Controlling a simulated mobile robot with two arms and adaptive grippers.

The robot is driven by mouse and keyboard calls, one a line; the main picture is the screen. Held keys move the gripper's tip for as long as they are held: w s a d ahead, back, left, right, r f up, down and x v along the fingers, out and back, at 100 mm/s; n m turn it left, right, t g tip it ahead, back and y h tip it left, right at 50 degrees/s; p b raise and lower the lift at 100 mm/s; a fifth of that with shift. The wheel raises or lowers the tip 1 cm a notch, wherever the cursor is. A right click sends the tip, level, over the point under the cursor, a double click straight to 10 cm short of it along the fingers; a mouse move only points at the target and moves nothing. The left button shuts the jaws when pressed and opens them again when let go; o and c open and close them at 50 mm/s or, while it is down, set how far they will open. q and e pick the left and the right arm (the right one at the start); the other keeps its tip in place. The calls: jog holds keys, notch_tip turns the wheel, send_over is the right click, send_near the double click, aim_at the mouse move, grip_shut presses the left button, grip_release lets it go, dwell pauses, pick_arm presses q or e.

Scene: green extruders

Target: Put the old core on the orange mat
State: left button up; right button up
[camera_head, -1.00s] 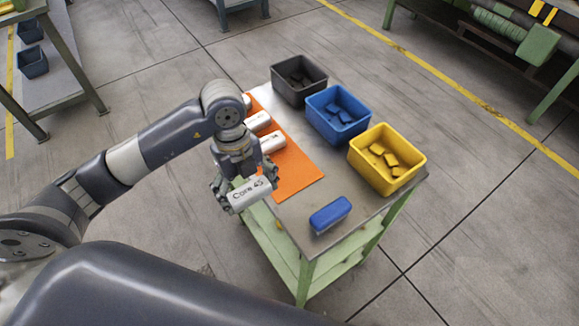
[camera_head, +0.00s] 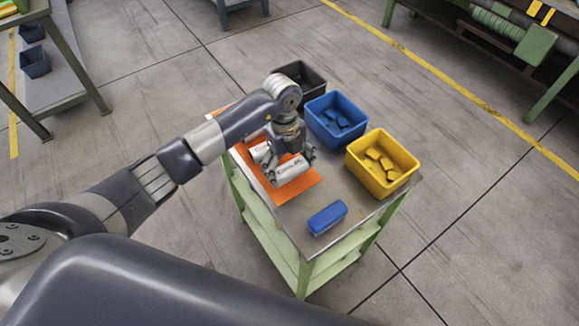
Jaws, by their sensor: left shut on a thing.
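My left gripper (camera_head: 289,166) is shut on a white cylindrical core (camera_head: 290,170) with dark lettering that reads like "Core 45". The gripper holds the core over the front part of the orange mat (camera_head: 295,189). I cannot tell whether the core touches the mat. Another white core (camera_head: 259,152) lies on the mat just left of the gripper, partly hidden by it. My arm hides the far part of the mat. My right gripper is not in view.
On the green-framed table (camera_head: 335,185) stand a dark grey bin (camera_head: 303,73), a blue bin (camera_head: 320,107) and a yellow bin (camera_head: 372,181), with small blocks in the blue and yellow ones. A blue block-shaped object (camera_head: 327,217) lies near the front edge.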

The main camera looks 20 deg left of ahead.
pick_arm(q)
jog(key=shift+f, duration=0.65)
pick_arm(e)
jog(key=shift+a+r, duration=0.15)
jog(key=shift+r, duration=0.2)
pick_arm(q)
jog(key=shift+f, duration=0.1)
jog(key=shift+f, duration=0.15)
jog(key=o, duration=1.4)
